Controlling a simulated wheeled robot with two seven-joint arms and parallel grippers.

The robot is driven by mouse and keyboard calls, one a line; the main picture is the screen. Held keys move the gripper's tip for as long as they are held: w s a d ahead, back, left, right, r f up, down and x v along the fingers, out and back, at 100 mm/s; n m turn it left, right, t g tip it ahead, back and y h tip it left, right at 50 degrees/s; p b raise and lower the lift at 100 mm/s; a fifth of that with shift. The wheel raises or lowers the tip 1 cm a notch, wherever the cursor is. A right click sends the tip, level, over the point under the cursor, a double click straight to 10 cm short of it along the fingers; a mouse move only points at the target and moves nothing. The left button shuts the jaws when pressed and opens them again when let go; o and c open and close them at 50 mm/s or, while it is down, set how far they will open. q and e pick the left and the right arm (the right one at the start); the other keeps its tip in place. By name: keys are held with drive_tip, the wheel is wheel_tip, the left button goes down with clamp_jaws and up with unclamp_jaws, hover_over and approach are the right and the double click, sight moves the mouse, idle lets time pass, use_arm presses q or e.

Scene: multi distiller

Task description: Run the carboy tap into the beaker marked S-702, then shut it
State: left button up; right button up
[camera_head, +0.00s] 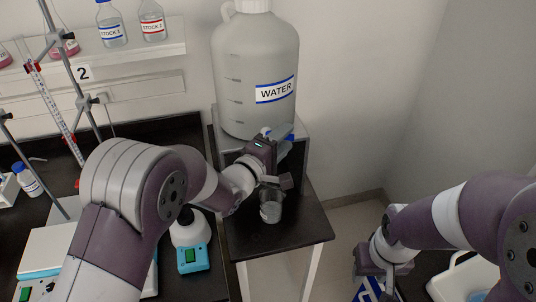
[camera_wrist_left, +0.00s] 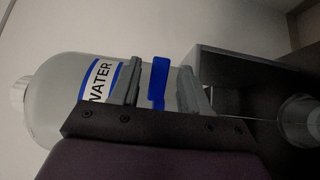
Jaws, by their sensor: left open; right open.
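The carboy (camera_head: 255,62), labelled WATER, stands on a raised grey stand and also shows sideways in the left wrist view (camera_wrist_left: 52,100). My left gripper (camera_head: 281,165) is at the tap below the carboy. In the left wrist view its open fingers (camera_wrist_left: 160,90) stand on either side of the blue tap handle (camera_wrist_left: 158,82), with gaps. A glass beaker (camera_head: 270,210) stands below the tap; its marking is not readable. A thin pale line, seemingly a water stream, runs towards the beaker (camera_wrist_left: 300,112). My right gripper (camera_head: 376,264) is open at the lower right, fingertips mostly hidden.
Stock bottles (camera_head: 111,24) stand on the wall shelf at the upper left. A blue-and-white object (camera_head: 368,290) is under my right gripper.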

use_arm(q)
drive_tip(key=b+v, duration=0.1)
drive_tip(key=v, duration=0.8)
drive_tip(key=shift+s, duration=0.1)
drive_tip(key=s+a+f+m+g+y, duration=0.4)
drive_tip(key=a+f+m+g+y, duration=0.3)
drive_tip(key=f, duration=0.5)
drive_tip(key=s+a+f+m+g+y, duration=0.1)
drive_tip(key=s+a+m+g, duration=0.1)
drive_tip(key=s, duration=0.5)
drive_tip(key=s+a+f+m+g+y, duration=0.1)
drive_tip(key=s+a+m+g, duration=0.1)
drive_tip(key=s+a+g, duration=0.2)
drive_tip(key=s, duration=0.2)
drive_tip(key=shift+s+m+g+y, duration=0.3)
drive_tip(key=shift+s+g+y, duration=0.1)
